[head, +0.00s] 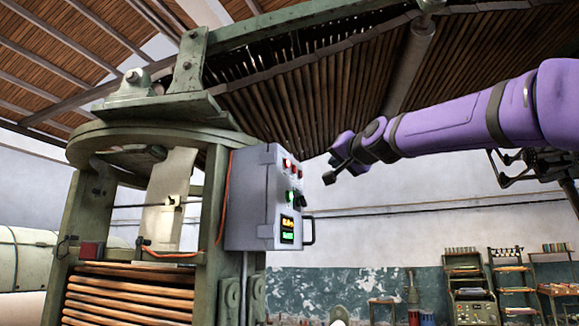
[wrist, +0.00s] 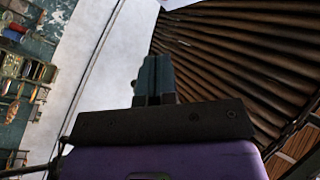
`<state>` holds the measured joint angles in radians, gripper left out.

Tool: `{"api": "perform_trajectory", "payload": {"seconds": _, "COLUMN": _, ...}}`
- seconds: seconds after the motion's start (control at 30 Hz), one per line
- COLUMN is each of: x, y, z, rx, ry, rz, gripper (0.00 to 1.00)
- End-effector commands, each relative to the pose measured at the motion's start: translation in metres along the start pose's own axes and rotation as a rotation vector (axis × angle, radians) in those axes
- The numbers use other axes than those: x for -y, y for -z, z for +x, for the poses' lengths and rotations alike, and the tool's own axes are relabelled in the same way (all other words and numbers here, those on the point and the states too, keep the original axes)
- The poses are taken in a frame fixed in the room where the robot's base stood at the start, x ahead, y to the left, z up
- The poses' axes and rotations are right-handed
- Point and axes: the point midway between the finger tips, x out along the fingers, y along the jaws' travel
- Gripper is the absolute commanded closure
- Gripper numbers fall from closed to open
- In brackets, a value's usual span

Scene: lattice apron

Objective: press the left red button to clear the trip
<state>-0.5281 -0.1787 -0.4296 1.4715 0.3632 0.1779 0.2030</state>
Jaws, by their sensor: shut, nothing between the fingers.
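A grey control box (head: 262,205) is mounted on the right side of the green machine frame in the head view. Two small red buttons sit side by side near the top of its panel, the left red button (head: 286,163) and the right red one (head: 294,169). My gripper (head: 328,178) is shut and empty, to the right of the panel and apart from it, at about the height between the red buttons and the green button. In the wrist view its closed fingers (wrist: 155,78) point at wall and roof. The box is not seen there.
Below the red buttons are a green button (head: 290,195), a dark knob (head: 300,201) and two lit displays (head: 287,228). A handle (head: 309,230) juts from the box's right edge. The machine frame (head: 205,195) stands left of the box. Shelves (head: 465,275) stand far off, at the wall.

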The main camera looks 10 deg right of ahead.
Motion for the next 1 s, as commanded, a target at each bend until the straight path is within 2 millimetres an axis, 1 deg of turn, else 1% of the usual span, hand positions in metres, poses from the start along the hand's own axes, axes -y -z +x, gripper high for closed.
{"api": "perform_trajectory", "payload": {"seconds": 0.03, "x": 0.005, "y": 0.004, "z": 0.004, "rx": -0.015, "ry": 0.008, "rz": 0.004, "gripper": 1.0}}
{"api": "perform_trajectory", "payload": {"seconds": 0.13, "x": 0.011, "y": 0.009, "z": 0.007, "rx": -0.035, "ry": 0.019, "rz": 0.011, "gripper": 1.0}}
{"api": "perform_trajectory", "payload": {"seconds": 0.53, "x": 0.012, "y": 0.011, "z": 0.009, "rx": -0.041, "ry": 0.021, "rz": 0.013, "gripper": 1.0}}
{"api": "perform_trajectory", "payload": {"seconds": 0.73, "x": 0.017, "y": 0.006, "z": 0.017, "rx": -0.042, "ry": 0.02, "rz": 0.012, "gripper": 1.0}}
{"api": "perform_trajectory", "payload": {"seconds": 1.0, "x": 0.034, "y": -0.011, "z": 0.041, "rx": -0.04, "ry": 0.019, "rz": 0.011, "gripper": 1.0}}
